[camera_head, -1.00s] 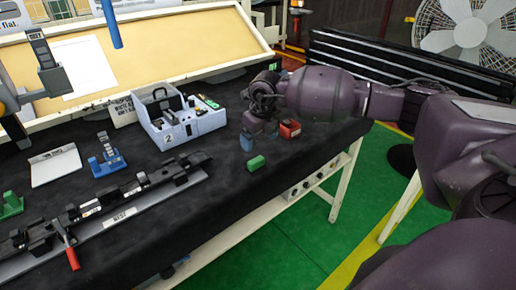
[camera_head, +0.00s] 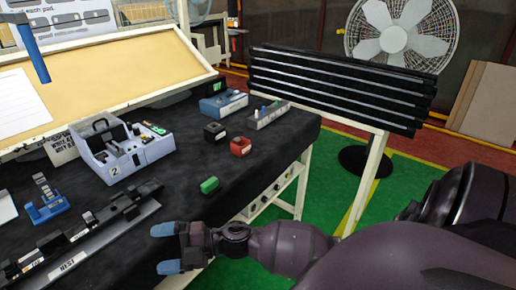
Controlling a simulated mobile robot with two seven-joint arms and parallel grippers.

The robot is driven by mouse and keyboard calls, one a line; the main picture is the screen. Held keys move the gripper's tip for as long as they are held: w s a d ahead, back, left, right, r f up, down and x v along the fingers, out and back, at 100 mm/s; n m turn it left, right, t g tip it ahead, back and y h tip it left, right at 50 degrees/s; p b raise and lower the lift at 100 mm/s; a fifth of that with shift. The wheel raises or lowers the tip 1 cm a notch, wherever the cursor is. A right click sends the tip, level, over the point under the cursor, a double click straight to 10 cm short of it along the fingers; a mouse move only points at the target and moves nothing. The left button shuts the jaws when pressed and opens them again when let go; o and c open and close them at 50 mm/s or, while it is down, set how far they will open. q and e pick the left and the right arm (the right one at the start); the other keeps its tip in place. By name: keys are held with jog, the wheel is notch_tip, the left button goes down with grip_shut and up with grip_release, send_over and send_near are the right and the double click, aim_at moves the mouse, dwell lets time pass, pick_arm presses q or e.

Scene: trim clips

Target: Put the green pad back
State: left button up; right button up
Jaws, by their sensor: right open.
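The green pad (camera_head: 209,185) is a small block lying on the black-covered table near its front edge. It stands alone, apart from the other blocks. My right gripper (camera_head: 166,249) has blue fingertips and is open and empty, with a clear gap between the fingers. In the picture it is below and left of the pad, by the front side of the table, and does not touch the pad. Its height relative to the tabletop is hard to tell. My left gripper is not in view.
A red block (camera_head: 240,146) and a black block (camera_head: 214,133) stand behind the pad. A grey-blue caddy marked 2 (camera_head: 150,155) is behind left. A rail fixture (camera_head: 100,231) lies at front left. A blue box (camera_head: 223,103) and a grey holder (camera_head: 268,115) stand at the far end.

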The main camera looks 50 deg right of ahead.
jog(key=s+d+f+m+h, duration=0.6)
jog(key=s+f+m+h, duration=0.1)
jog(key=m, duration=0.4)
jog(key=s+d+f+m+t+h, duration=0.1)
jog(key=s+d+f+m+h, duration=0.5)
jog(key=s+f+m+h, duration=0.2)
notch_tip(320, 180, down, 2)
jog(key=s+m, duration=0.2)
jog(key=m, duration=0.2)
jog(key=shift+d+m+h, duration=0.2)
jog(key=shift+m+h, duration=0.1)
